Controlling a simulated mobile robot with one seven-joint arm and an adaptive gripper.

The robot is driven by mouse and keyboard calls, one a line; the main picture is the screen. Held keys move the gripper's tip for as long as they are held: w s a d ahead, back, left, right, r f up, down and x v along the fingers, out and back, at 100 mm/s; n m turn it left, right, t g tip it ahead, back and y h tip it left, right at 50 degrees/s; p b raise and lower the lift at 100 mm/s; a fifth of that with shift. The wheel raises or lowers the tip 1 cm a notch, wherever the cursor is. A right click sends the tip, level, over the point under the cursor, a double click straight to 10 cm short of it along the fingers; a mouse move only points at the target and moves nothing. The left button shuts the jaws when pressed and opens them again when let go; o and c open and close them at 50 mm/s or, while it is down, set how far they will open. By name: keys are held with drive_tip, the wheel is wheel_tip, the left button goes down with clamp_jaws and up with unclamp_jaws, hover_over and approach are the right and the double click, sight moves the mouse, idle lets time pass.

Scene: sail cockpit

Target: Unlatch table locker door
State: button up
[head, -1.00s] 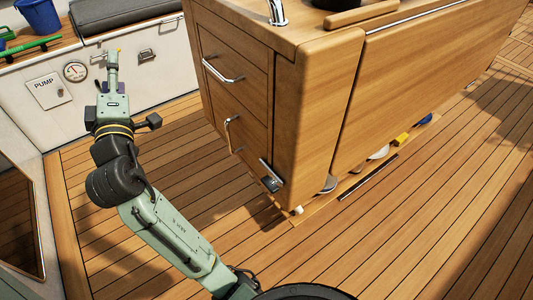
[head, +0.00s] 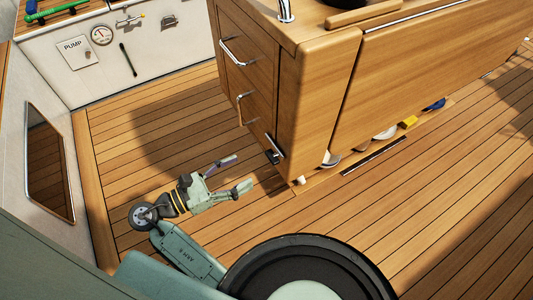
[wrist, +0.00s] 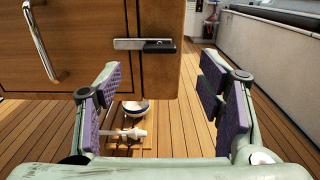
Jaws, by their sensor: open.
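The wooden table locker door (head: 255,110) is on the near end of the table and looks closed. Its upright metal pull (head: 240,107) also shows at the left in the wrist view (wrist: 42,42). The latch (head: 273,152) is a silver bar with a dark end, low near the door's right edge. In the wrist view the latch (wrist: 145,44) lies level across the seam between door and side post, above and ahead of the jaws. My gripper (head: 238,174) is low over the deck, left of and nearer than the latch. In the wrist view my gripper (wrist: 160,90) is open and empty, apart from the latch.
Under the table a board (head: 375,150) carries several things, including a white bowl (head: 331,158) and a yellow block (head: 409,122). A drawer pull (head: 232,50) juts out above the door. The deck (head: 130,135) left of the table is clear up to the pump wall (head: 150,60).

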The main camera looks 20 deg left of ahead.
sight(269, 158)
drive_tip(key=x, duration=0.9)
drive_tip(key=shift+d+p, duration=0.1)
drive_tip(key=shift+p, duration=0.2)
drive_tip(key=shift+c, duration=0.2)
clamp_jaws()
